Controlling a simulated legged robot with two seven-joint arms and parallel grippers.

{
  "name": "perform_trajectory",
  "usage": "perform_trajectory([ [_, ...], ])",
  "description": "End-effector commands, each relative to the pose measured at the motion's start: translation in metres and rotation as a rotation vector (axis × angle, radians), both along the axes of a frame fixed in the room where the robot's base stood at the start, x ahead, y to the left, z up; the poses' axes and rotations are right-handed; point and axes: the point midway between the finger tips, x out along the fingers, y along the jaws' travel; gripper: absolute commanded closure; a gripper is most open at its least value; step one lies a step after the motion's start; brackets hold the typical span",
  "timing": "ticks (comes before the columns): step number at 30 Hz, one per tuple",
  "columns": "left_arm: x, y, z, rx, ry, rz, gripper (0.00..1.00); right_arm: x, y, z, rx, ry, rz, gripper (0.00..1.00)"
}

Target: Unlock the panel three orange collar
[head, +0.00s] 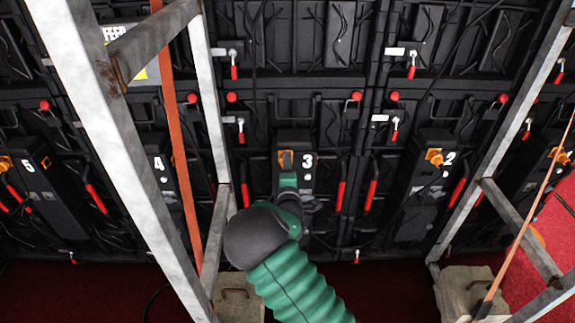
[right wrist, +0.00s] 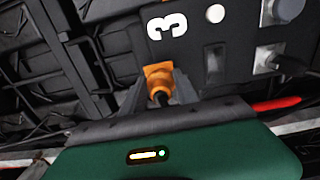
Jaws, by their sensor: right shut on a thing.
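Panel three is a black box marked with a white 3 (head: 307,161), in the middle of the head view. Its orange collar (right wrist: 158,74) shows in the right wrist view, with a dark cable end at its lower side. My right gripper (head: 287,163) reaches up to the panel from below and covers much of the collar in the head view. In the right wrist view its dark fingers (right wrist: 160,96) stand on both sides of the collar, shut on it. How far the collar is turned cannot be told. My left gripper is not in view.
Panel two's orange collar (head: 434,157) is to the right, and panel five's (head: 5,162) at the far left. Grey metal struts (head: 120,150) and an orange strap (head: 178,140) cross in front of the wall. Red handles (head: 341,195) flank panel three. Concrete weights (head: 466,292) stand on the red floor.

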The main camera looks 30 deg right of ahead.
Motion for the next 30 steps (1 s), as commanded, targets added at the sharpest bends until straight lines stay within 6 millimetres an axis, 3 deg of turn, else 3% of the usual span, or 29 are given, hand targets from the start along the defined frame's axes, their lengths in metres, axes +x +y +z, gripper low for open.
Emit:
perform_trajectory([
  [2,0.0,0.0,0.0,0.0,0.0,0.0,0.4,0.001,0.003,-0.004,0.001,0.01,0.007,1.0],
  [3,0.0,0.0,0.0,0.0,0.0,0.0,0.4,0.001,0.003,-0.004,0.002,0.009,0.006,0.59],
  [7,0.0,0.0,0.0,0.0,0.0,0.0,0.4,0.0,0.002,-0.003,0.002,0.007,0.005,0.42],
  [19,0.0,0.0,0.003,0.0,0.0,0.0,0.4,-0.009,0.007,0.0,0.002,0.003,0.003,0.42],
  [30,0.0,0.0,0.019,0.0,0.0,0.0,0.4,-0.084,0.054,-0.001,0.002,0.006,0.005,0.42],
])
